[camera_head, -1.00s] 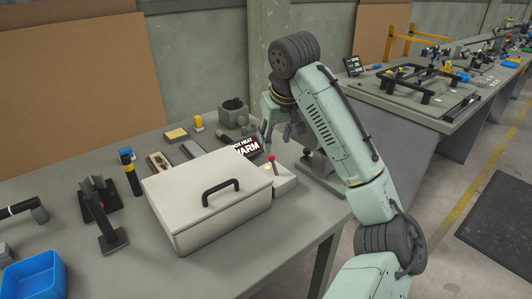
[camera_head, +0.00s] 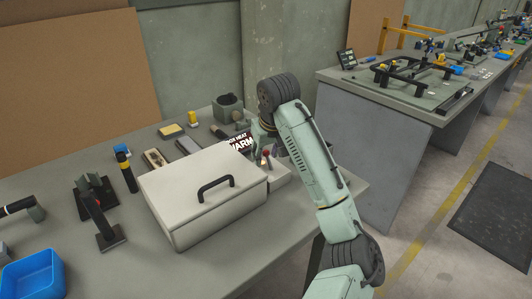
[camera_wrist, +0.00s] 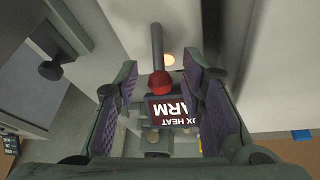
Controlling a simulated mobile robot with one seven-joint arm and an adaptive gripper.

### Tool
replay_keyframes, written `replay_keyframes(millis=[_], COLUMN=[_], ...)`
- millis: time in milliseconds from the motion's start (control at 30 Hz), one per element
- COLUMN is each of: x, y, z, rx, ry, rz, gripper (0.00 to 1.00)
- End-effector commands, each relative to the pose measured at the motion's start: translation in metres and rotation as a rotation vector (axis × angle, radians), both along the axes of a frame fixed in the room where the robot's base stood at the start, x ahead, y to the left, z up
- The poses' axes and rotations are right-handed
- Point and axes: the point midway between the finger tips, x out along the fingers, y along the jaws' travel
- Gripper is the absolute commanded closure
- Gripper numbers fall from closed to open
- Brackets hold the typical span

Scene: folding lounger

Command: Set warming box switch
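The warming box (camera_head: 190,222) is a white box with a black handle (camera_head: 216,187) on its lid. At its right side is a small switch housing (camera_head: 279,175) with a lever tipped by a red knob (camera_head: 266,154). In the wrist view the dark lever and red knob (camera_wrist: 159,83) lie between the two fingers of my gripper (camera_wrist: 160,88). The fingers are open, with a visible gap on each side of the knob.
Several small tools and blocks lie behind the box, with a grey cup-like holder (camera_head: 228,106) at the back. A black clamp-like tool (camera_head: 97,210) and a blue bin (camera_head: 34,274) stand to the left. Another workbench (camera_head: 400,92) is at the right.

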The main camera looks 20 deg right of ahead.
Motion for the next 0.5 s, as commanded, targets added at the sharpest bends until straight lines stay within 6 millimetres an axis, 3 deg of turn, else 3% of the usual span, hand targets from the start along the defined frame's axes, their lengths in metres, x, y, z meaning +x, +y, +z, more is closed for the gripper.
replay_keyframes(millis=[500], x=[0.0000], y=[0.0002], z=[0.0004], rx=[0.000], ry=[0.000], rz=[0.001], gripper=[1.00])
